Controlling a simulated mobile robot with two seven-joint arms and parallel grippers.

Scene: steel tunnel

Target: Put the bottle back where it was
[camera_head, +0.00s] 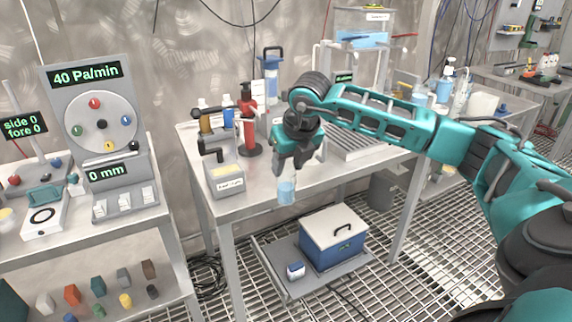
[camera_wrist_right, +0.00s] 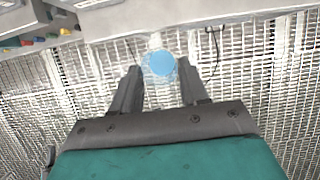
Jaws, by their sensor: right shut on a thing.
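My right gripper (camera_head: 292,172) comes in from the right and points down at the front edge of the middle steel table (camera_head: 340,170). It is shut on a small clear bottle (camera_head: 286,191) with blue liquid, which hangs upright below the fingers. In the right wrist view the bottle (camera_wrist_right: 160,64) shows as a blue disc between the two fingertips (camera_wrist_right: 158,88), with floor grating behind it. Other bottles stand on the table: an amber one (camera_head: 204,118) and a blue one (camera_head: 228,112) at the back left. My left gripper is not in view.
A grey holder with a black-handled device (camera_head: 226,178) and a red stand (camera_head: 248,125) are left of my gripper. A clear tank (camera_head: 360,50) stands behind. A blue box with white lid (camera_head: 333,238) sits on the low shelf. The front tabletop near the gripper is clear.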

